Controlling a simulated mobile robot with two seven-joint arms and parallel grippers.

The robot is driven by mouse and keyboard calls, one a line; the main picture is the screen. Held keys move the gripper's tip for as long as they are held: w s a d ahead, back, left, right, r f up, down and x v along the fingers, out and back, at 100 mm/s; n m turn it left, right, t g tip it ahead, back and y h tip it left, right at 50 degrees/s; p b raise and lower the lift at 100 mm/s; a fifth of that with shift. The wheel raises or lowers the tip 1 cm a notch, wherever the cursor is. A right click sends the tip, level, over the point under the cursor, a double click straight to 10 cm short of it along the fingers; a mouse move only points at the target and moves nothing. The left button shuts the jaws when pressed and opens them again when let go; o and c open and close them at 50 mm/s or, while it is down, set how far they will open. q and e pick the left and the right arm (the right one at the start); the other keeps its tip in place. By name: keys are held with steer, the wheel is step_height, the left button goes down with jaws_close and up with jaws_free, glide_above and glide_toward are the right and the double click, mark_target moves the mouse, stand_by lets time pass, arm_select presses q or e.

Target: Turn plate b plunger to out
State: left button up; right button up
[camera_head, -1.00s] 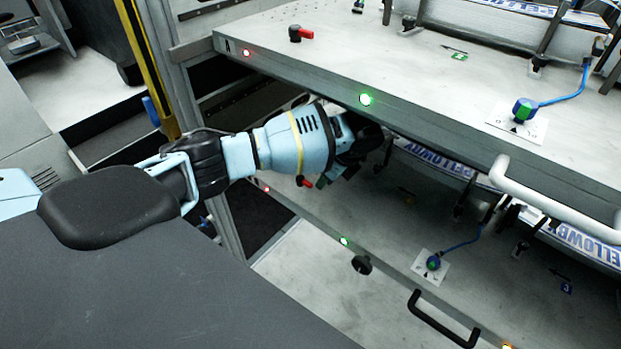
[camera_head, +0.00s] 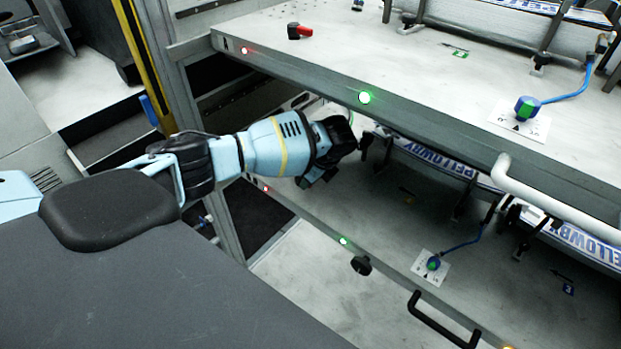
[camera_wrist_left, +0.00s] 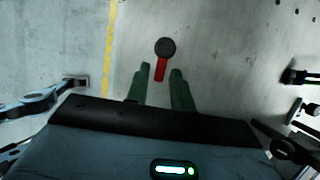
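The lower plate's plunger shows in the left wrist view as a round dark knob (camera_wrist_left: 165,46) with a red lever (camera_wrist_left: 160,69) pointing toward my gripper. My left gripper (camera_wrist_left: 160,73) is open, with one green finger on each side of the lever's end. I cannot tell whether the fingers touch it. In the head view my left gripper (camera_head: 316,178) reaches under the upper plate, above the lower plate (camera_head: 385,225), and hides this plunger. A similar plunger with a red lever (camera_head: 300,32) stands on the upper plate. My right gripper is not in view.
The upper plate's front edge (camera_head: 430,133) is close above my left wrist. A white handle (camera_head: 550,196) and a black handle (camera_head: 440,320) stick out from the plates. Blue-green knobs sit on white dial cards on the upper (camera_head: 527,108) and lower (camera_head: 434,263) plates.

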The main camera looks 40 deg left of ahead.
arm_select(q)
jaws_close()
